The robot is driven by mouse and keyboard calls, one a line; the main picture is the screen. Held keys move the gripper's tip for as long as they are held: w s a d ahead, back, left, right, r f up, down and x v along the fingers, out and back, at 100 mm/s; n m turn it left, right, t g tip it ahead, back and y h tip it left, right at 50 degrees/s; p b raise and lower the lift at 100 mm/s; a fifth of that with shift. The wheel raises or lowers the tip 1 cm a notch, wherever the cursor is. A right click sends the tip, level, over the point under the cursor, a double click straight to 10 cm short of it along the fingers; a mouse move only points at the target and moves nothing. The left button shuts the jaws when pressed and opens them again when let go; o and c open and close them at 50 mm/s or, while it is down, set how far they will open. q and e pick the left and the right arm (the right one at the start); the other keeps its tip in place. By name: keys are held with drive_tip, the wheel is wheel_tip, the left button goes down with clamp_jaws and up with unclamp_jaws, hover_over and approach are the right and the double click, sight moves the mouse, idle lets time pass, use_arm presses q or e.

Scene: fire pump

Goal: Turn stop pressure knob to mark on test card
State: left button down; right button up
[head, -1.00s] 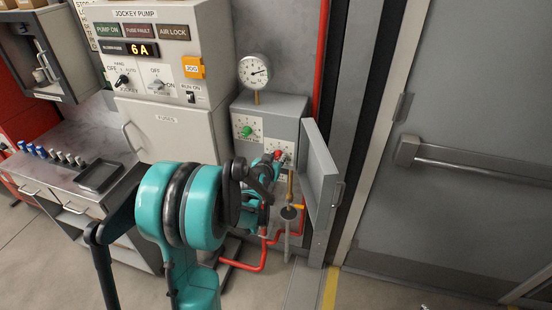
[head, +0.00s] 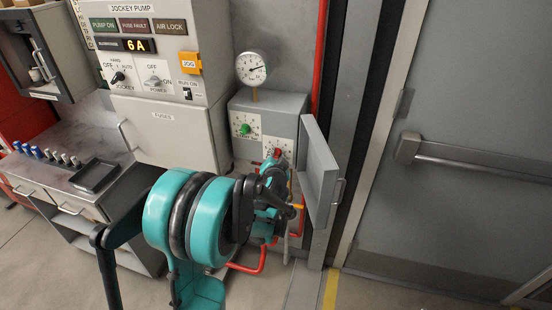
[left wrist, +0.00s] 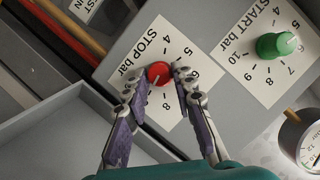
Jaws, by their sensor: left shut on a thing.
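The red stop pressure knob (left wrist: 158,72) sits on a white dial card marked "STOP bar" (left wrist: 143,58) in the left wrist view. The 4, 5 and 8 are readable; the knob's pointer direction is hard to tell. My left gripper (left wrist: 156,79) has its two fingers on either side of the knob, shut on it. In the head view the left gripper (head: 275,162) is at the red knob (head: 276,153) on the grey box's front, and its fingers partly cover the knob and dial. My right gripper is not in view.
The green start knob (head: 245,129) is left of the stop knob, with a pressure gauge (head: 251,68) above the grey box (head: 270,102). An open grey door (head: 320,175) stands close on the right of my gripper. The jockey pump cabinet (head: 165,130) is at left.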

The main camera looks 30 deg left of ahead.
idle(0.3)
use_arm(q)
drive_tip(key=c, duration=1.3)
unclamp_jaws()
drive_tip(key=shift+o, duration=0.2)
drive_tip(key=v, duration=1.2)
drive_tip(key=s+d+f+n+g+h, duration=0.1)
drive_tip(key=s+d+f+g+h, duration=0.1)
drive_tip(key=s+d, duration=0.5)
drive_tip(key=s+d+f+n+g+h, duration=0.1)
drive_tip(key=s+d+f+g+h, duration=0.1)
drive_tip(key=s+d, duration=0.6)
drive_tip(key=s+g+h, duration=0.1)
drive_tip(key=s+h, duration=0.1)
drive_tip(key=s, duration=0.2)
drive_tip(key=shift+d+f+n+g+h, duration=0.25)
drive_tip(key=shift+f+n+g+h, duration=0.05)
drive_tip(key=shift+f+g+h, duration=0.1)
